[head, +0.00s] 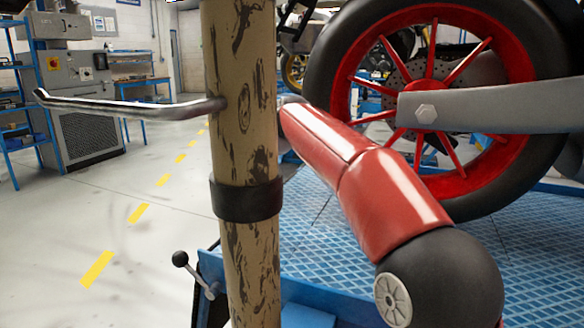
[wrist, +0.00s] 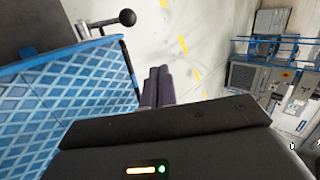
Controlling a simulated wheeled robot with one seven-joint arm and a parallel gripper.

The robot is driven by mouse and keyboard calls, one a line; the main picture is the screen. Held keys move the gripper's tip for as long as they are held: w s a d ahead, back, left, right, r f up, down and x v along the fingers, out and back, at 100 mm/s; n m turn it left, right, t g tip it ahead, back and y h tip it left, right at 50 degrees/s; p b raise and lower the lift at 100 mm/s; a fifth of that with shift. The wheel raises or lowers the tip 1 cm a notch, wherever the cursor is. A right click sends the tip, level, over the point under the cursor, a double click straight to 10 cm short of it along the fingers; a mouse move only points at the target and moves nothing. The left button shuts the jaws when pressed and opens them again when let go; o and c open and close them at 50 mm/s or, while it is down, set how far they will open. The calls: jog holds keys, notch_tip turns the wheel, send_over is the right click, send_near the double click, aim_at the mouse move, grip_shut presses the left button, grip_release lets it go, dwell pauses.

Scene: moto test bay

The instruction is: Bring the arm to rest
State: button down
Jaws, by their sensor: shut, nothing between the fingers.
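My arm shows in the head view as red links with a black joint at the lower right. It reaches up and left and passes behind a mottled tan post (head: 240,150), so its far end is hidden there. My gripper (wrist: 158,86) shows in the wrist view with its two dark fingers side by side, shut and empty. The fingers point over the pale floor, beside the edge of a blue tread-plate platform (wrist: 60,90). In the head view this platform (head: 330,235) lies below and behind my arm.
A motorcycle's red-spoked wheel (head: 430,95) stands on the platform, close behind my arm. A bent metal bar (head: 130,106) juts left from the post. A black-knobbed lever (head: 195,272) is at the platform's edge. Grey machine (head: 75,85) and blue shelves stand far left; floor between is clear.

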jog(key=s+d+f+n+t+h, duration=0.1)
jog(key=s+d+f+h, duration=0.2)
jog(key=s+d+f, duration=0.3)
jog(key=s+d+f+n+t+h, duration=0.1)
jog(key=s+d+f+h, duration=0.2)
jog(key=s+d, duration=1)
jog(key=s+d+f+n+t+h, duration=0.1)
jog(key=s+d+f+h, duration=0.2)
jog(key=s+d+f, duration=0.6)
jog(key=shift+s+d, duration=0.45)
jog(key=shift+d, duration=0.4)
